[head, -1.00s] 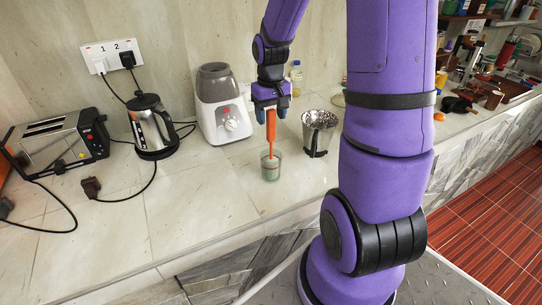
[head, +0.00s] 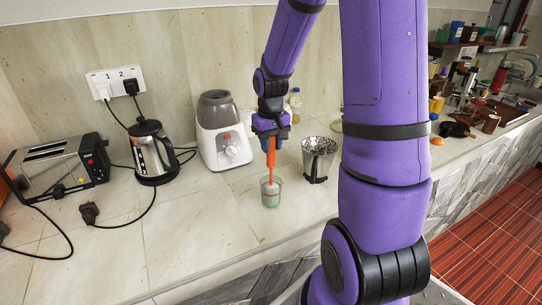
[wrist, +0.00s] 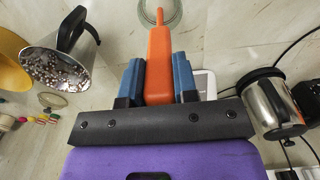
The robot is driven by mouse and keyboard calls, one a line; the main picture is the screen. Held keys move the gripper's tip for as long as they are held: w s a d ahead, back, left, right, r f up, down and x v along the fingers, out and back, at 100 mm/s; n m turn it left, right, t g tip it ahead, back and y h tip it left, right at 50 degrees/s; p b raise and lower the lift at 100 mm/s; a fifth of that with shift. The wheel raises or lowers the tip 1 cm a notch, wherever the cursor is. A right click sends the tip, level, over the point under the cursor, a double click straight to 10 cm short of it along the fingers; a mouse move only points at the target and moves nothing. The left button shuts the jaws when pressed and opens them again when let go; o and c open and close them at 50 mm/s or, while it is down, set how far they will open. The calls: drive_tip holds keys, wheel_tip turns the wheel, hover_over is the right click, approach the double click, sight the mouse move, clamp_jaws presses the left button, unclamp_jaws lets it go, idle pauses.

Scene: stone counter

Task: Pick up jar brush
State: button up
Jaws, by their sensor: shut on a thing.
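The jar brush (head: 270,158) has an orange handle and a pale head low down. It stands roughly upright, with its head inside a glass jar (head: 271,194) on the counter. My gripper (head: 270,134) is shut on the upper end of the orange handle, above the jar. In the wrist view, the blue fingers of my gripper (wrist: 158,82) lie on both sides of the brush's orange handle (wrist: 159,68). The glass jar's rim (wrist: 177,22) shows at the top there, partly hidden by the handle. I cannot tell whether the brush head touches the jar's bottom.
A white blender base (head: 222,145) stands behind and left of the jar. A metal cup (head: 318,158) stands close on the right. A steel kettle (head: 153,152) and a toaster (head: 62,165) with cords are further left. The counter (head: 190,235) in front is clear.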

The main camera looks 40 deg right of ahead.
wheel_tip(320, 180, up, 18)
idle(0.6)
drive_tip(key=shift+f, duration=0.1)
idle(0.4)
